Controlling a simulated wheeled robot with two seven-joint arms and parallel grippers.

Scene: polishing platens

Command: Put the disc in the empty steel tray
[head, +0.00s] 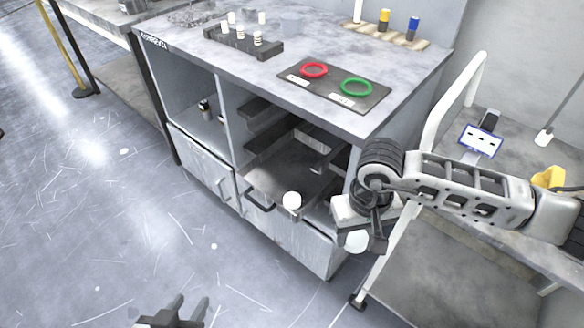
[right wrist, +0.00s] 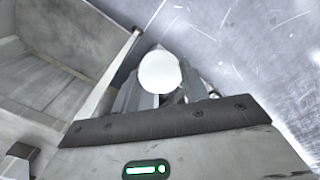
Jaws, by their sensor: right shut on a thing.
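My right gripper (head: 358,232) is shut on a white disc (head: 357,241), in front of the right side of the cabinet. In the right wrist view the disc (right wrist: 158,72) sits between the fingers, and its round face hides part of them. A grey steel tray (head: 285,178) shows in the open cabinet bay, to the left of the right gripper. I see nothing lying on its visible floor. Another white round thing (head: 291,200) shows at its front edge; I cannot tell what it is. My left gripper (head: 190,312) is open and empty above the floor at the bottom.
The worktop above holds a dark mat with a red ring (head: 313,70) and a green ring (head: 356,87), and a rack (head: 238,42) with white pieces. A white-railed cart (head: 432,125) stands at the right.

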